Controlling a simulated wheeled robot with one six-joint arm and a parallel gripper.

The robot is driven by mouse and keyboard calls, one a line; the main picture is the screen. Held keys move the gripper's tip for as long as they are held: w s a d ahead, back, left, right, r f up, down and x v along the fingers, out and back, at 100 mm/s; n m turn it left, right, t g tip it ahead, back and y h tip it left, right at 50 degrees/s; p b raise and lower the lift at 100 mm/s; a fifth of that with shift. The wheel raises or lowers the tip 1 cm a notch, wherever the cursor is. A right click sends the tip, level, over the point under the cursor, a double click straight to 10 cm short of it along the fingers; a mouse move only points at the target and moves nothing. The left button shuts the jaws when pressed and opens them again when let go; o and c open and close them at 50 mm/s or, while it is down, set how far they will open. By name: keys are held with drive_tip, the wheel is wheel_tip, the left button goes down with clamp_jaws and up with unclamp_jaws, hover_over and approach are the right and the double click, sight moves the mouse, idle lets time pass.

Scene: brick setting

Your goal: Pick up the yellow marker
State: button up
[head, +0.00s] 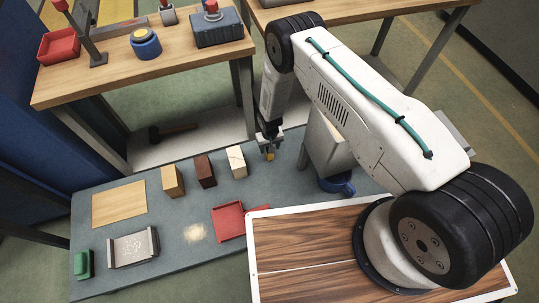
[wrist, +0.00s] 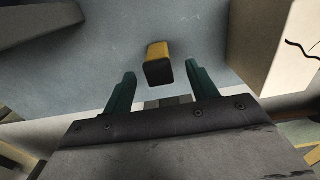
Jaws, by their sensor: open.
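The yellow marker (wrist: 157,50) shows in the wrist view as a short yellow body with a dark end facing the camera. It lies just beyond and between the tips of my gripper's two green fingers (wrist: 160,72), with gaps on both sides. My gripper is open and holds nothing. In the head view, a small yellow patch of the marker (head: 270,156) shows right below my gripper (head: 268,146), over the back part of the grey bench. Whether the marker stands or lies is hard to tell.
On the grey bench (head: 160,240) stand three blocks: tan (head: 172,181), dark brown (head: 205,172) and cream (head: 237,162). A red tray (head: 229,222) lies nearer the front. A blue round thing (head: 338,184) sits right of the gripper. A wooden table (head: 110,80) stands behind.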

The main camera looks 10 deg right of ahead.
drive_tip(key=f, duration=0.5)
drive_tip(key=shift+w+f, duration=0.25)
drive_tip(key=shift+f, duration=0.05)
drive_tip(key=c, duration=1.1)
